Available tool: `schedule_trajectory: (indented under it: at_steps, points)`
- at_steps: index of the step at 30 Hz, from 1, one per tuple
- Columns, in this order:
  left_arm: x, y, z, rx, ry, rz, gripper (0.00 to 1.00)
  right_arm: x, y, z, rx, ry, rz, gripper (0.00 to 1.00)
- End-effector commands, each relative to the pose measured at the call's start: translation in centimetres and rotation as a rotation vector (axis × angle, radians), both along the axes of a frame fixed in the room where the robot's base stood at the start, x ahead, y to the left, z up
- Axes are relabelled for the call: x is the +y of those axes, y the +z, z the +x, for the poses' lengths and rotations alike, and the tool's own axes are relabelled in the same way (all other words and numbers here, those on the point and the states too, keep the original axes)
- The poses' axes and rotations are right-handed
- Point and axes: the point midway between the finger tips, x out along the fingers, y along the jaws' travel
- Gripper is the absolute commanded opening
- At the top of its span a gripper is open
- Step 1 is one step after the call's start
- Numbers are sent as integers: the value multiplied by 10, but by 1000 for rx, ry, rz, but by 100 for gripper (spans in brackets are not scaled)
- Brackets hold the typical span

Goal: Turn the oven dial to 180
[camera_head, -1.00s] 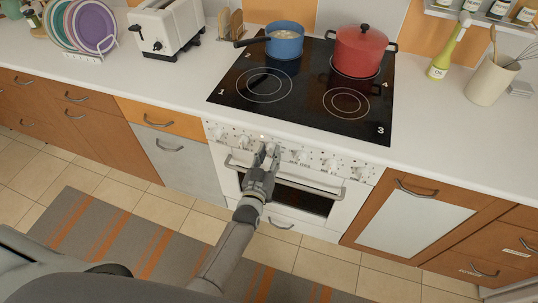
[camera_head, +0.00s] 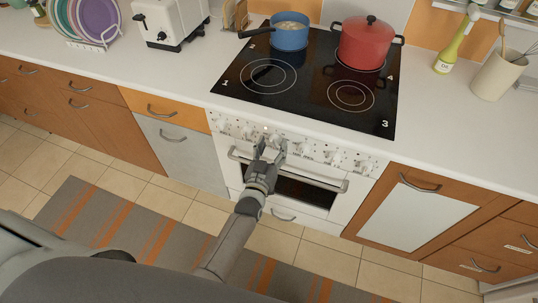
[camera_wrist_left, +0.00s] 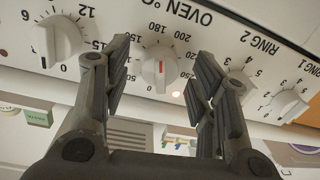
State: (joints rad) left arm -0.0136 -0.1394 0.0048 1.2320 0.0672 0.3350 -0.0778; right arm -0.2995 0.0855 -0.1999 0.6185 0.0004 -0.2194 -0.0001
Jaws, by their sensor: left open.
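The oven dial (camera_wrist_left: 159,68) is a white round knob with a red mark, under the "OVEN °C" print in the left wrist view. Its scale shows 150, 180 and 200 along the top edge. The red mark sits near the middle of the knob's ridge; I cannot tell which number it points to. My left gripper (camera_wrist_left: 162,56) is open, with one finger on each side of the dial and visible gaps between. In the head view the left gripper (camera_head: 270,144) is at the white oven's (camera_head: 222,158) knob row. My right gripper is not in view.
A timer knob (camera_wrist_left: 57,42) and ring knobs (camera_wrist_left: 289,104) flank the dial closely. The oven handle (camera_head: 328,184) runs below the knobs. On the black hob (camera_head: 308,88) stand a blue pot (camera_head: 290,36) and a red pot (camera_head: 366,45). The worktop front right is clear.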

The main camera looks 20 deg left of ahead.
Motion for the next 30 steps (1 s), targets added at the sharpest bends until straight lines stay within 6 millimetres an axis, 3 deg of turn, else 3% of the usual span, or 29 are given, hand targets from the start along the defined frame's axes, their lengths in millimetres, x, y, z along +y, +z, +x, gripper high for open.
schedule_trajectory:
  at_steps: [5, 18, 24, 30]
  points:
    - [-1, -1, -21, 2, 0, 0, 53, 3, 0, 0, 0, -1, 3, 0]
    - [-3, 1, -101, 3, 0, 0, 53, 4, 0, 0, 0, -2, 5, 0]
    - [-4, 2, -117, 3, -1, 0, 53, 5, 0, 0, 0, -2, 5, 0]
    - [-4, 2, -118, 1, -1, 0, 53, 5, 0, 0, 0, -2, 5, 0]
